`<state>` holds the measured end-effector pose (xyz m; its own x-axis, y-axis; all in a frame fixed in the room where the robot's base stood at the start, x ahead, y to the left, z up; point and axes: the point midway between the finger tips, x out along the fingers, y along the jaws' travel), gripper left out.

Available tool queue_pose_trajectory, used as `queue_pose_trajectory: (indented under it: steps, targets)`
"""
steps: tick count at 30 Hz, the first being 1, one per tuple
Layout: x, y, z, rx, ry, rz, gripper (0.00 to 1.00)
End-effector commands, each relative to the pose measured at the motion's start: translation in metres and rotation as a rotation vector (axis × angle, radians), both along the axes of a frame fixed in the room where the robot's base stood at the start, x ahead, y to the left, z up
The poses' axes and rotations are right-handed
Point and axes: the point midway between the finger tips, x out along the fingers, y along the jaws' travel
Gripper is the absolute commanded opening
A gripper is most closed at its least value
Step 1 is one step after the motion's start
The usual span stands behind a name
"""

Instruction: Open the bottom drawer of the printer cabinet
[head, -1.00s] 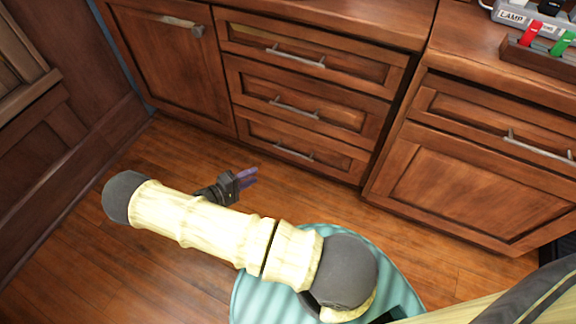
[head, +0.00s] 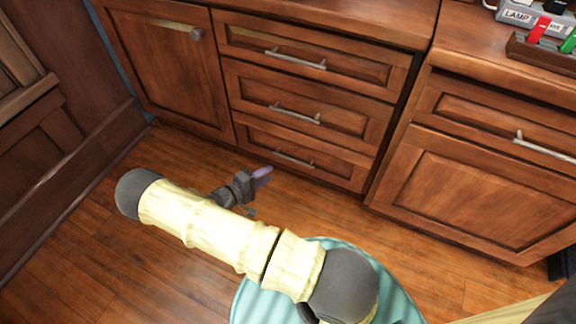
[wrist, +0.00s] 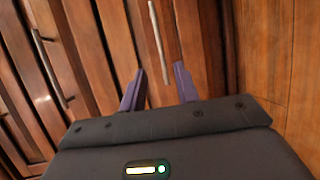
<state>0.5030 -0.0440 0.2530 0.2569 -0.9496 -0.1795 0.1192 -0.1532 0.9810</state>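The cabinet's bottom drawer (head: 340,167) is shut, at the foot of a stack of three wooden drawers in the head view. Its bar handle (head: 293,158) also shows in the wrist view (wrist: 159,42), upright in the picture. My gripper (head: 262,176) is low over the floor in front of this drawer, short of the handle. In the wrist view its two purple fingers (wrist: 160,70) are apart with nothing between them. The handle lies ahead of the gap, between the finger directions. The fingers do not appear to touch it.
The middle drawer (head: 345,118) and top drawer (head: 350,68) above are shut. A cabinet door (head: 170,70) is on the left and another cabinet (head: 490,190) on the right. Wooden floor (head: 400,240) is clear before the drawers. A power strip (head: 520,15) sits on the right counter.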

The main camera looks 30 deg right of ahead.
Motion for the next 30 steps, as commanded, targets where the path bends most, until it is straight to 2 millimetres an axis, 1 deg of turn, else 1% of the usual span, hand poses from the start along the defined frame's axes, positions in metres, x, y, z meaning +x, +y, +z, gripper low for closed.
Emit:
queue_pose_trajectory:
  steps: [1, 3, 12, 15, 20, 28, 29, 30]
  targets:
    - [0.002, -0.01, -0.006, 0.0, 0.001, -0.004, 0.32]
    - [0.005, -0.021, -0.008, 0.001, 0.0, -0.004, 0.32]
    - [0.018, -0.072, -0.018, 0.0, 0.0, -0.003, 0.32]
    - [0.022, -0.085, -0.02, 0.001, -0.001, -0.002, 0.32]
    - [0.026, -0.097, -0.02, 0.0, 0.0, 0.0, 0.32]
    - [0.026, -0.099, -0.018, 0.001, 0.0, 0.0, 0.32]
    - [0.026, -0.099, -0.019, 0.001, 0.0, 0.0, 0.3]
    - [0.026, -0.098, -0.019, 0.0, 0.0, 0.0, 0.22]
